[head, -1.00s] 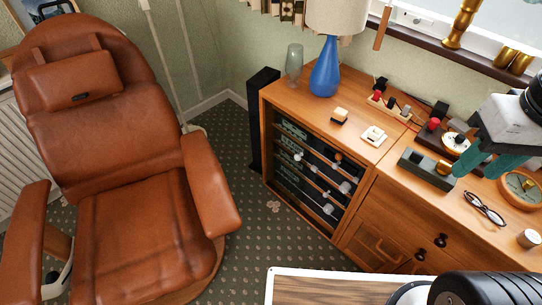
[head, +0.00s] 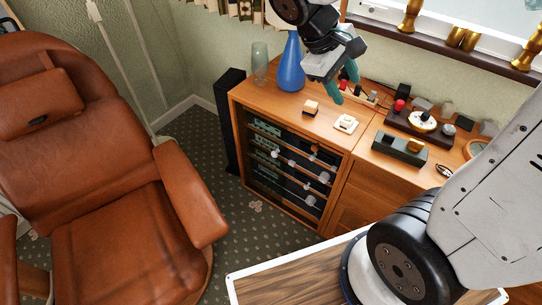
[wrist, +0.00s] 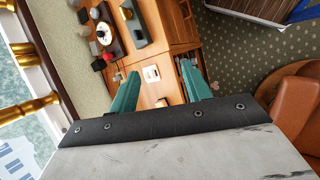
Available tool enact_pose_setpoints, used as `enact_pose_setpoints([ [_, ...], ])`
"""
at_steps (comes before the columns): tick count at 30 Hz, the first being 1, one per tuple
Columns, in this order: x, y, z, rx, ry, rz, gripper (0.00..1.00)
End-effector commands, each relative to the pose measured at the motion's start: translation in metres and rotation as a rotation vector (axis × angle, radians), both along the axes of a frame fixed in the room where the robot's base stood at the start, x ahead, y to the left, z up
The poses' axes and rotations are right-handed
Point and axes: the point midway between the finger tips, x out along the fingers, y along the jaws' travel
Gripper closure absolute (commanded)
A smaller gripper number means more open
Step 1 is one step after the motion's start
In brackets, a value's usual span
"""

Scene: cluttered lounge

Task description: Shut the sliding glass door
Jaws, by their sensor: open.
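The wooden hi-fi cabinet (head: 333,213) stands in the middle of the head view, with dark stacked audio units (head: 290,172) behind its front. I cannot pick out the edge of the sliding glass door there, or tell how far it is open.
A small wood-and-dark block (head: 311,108), a white item (head: 346,124), a green-grey box (head: 399,149) and a glass vase (head: 260,64) stand on the top. A brown leather recliner (head: 110,240) is at left, with patterned carpet between. A black speaker (head: 230,120) flanks the cabinet.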

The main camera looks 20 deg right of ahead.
Motion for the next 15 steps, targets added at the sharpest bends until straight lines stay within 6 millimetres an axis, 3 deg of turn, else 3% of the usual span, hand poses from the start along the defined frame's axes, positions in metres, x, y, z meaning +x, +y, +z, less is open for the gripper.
enact_pose_setpoints([
  [3, 0.042, 0.004, -0.03, -0.113, 0.089, 0.132, 0.52],
  [8, 0.095, 0.016, -0.076, -0.256, 0.19, 0.32, 0.52],
  [15, 0.16, 0.047, -0.169, -0.449, 0.332, 0.628, 0.52],
])
